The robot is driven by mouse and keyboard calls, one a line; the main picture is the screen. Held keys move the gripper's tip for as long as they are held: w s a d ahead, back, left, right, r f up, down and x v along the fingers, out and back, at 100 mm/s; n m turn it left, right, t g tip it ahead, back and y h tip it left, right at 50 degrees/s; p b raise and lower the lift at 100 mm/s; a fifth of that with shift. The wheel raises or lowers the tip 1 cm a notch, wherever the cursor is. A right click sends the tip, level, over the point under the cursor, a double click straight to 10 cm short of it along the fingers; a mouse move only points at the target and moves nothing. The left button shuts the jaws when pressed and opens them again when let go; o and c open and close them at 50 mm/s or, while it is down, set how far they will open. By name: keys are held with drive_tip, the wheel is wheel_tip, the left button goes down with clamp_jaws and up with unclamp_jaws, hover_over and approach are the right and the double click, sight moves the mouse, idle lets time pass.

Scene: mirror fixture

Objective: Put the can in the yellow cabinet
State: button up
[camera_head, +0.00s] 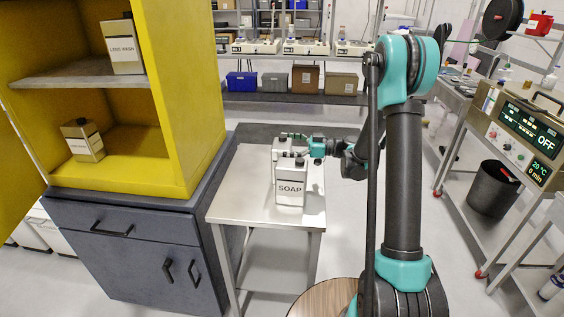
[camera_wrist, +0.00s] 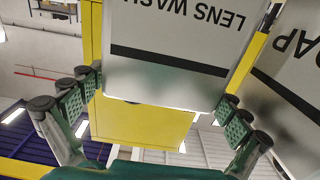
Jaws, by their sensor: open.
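A grey can labelled LENS WASH (camera_wrist: 175,55) fills the space between my fingers in the wrist view. My gripper (camera_wrist: 158,105) is open, with a green-padded finger on each side of it; contact is unclear. In the head view my gripper (camera_head: 301,141) is at the can (camera_head: 281,145) behind the SOAP can (camera_head: 290,187) on the small metal table (camera_head: 240,185). The SOAP can partly hides it. The SOAP can is also close by in the wrist view (camera_wrist: 295,90). The yellow cabinet (camera_head: 185,90) stands open at the left; it also shows in the wrist view (camera_wrist: 140,125).
In the cabinet, one LENS WASH can (camera_head: 122,47) stands on the upper shelf (camera_head: 65,80) and another can (camera_head: 83,140) sits in the lower compartment. A grey drawer unit (camera_head: 130,250) supports the cabinet. A round wooden top (camera_head: 325,297) lies at the front.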

drive_tip(key=shift+c, duration=0.5)
drive_tip(key=c, duration=1.6)
drive_tip(key=shift+r, duration=0.1)
